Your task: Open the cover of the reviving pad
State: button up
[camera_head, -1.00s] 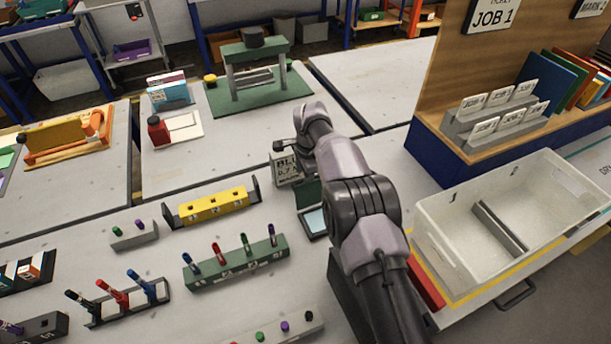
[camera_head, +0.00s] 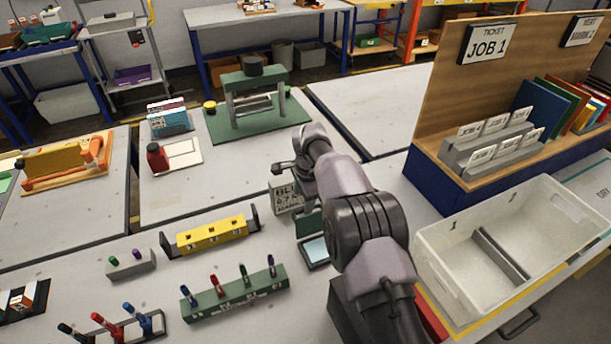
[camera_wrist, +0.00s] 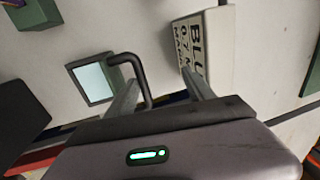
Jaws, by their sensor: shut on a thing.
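The reviving pad (camera_head: 314,250) is a small dark-framed tray with a pale blue surface, left of my arm. Its green cover (camera_head: 308,222) stands raised behind the pale surface, partly hidden by my arm. In the wrist view the pad (camera_wrist: 93,82) shows uncovered at upper left, and a dark bent handle bar (camera_wrist: 142,78) reaches from beside it to my gripper. My gripper (camera_wrist: 162,80) has its fingers on either side of the bar's lower end and is shut on this handle. The exact contact is hidden by the gripper body.
A labelled box (camera_head: 285,199) stands close behind the pad, near my wrist. A green pen rack (camera_head: 235,295) and a yellow block (camera_head: 211,235) lie to the left. A white bin (camera_head: 465,265) and wooden ticket stand (camera_head: 437,140) are on the right.

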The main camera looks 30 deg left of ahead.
notch_tip(320, 180, up, 15)
jog(key=s+d+p, duration=0.1)
jog(key=d+p, duration=0.1)
jog(key=p, duration=0.1)
jog(key=shift+s+f, duration=0.15)
jog(key=shift+s, duration=0.2)
